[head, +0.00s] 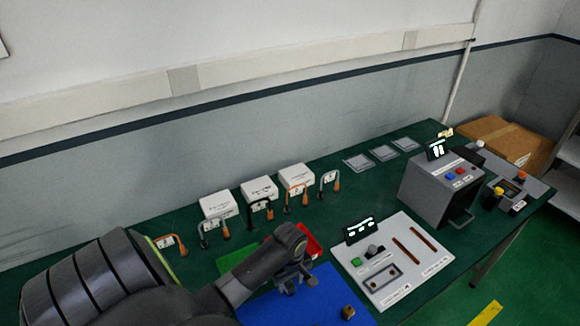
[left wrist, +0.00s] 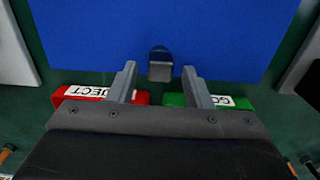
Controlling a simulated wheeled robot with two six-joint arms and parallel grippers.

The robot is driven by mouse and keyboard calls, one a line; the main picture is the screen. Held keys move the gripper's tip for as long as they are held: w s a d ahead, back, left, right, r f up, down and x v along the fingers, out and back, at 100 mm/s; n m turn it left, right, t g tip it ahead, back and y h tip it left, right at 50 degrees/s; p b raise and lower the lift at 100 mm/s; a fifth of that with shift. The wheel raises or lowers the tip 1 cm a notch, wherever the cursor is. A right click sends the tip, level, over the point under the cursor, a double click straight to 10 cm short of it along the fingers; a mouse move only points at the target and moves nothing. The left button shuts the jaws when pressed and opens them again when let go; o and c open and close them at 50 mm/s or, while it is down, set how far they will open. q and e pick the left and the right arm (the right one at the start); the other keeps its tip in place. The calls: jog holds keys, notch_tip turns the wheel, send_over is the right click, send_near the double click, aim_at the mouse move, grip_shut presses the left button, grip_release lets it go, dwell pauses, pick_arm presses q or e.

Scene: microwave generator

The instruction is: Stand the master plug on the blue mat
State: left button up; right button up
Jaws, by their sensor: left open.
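The blue mat (head: 310,300) lies at the near edge of the table in the head view and fills much of the left wrist view (left wrist: 100,30). My left gripper (head: 297,284) is above the mat's back part, jaws open. In the left wrist view a small grey piece with a dark rounded end, apparently the master plug (left wrist: 160,70), shows on the mat between the fingertips, apart from both. I cannot tell its height from the fingers. My gripper hides this spot in the head view. A small brass-brown piece (head: 347,312) sits near the mat's right side.
The red REJECT tray (head: 310,240) and green tray (head: 235,258) border the mat's back edge. A white panel (head: 408,258) with a display stands to the right. Several white boxes and handled leads line the wall behind. A grey machine (head: 430,190) stands farther right.

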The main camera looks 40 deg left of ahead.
aim_at(290, 285)
pick_arm(q)
notch_tip(290, 285, up, 10)
jog(key=b, duration=0.1)
jog(key=shift+r, duration=0.25)
jog(key=shift+f, duration=0.1)
dwell(0.4)
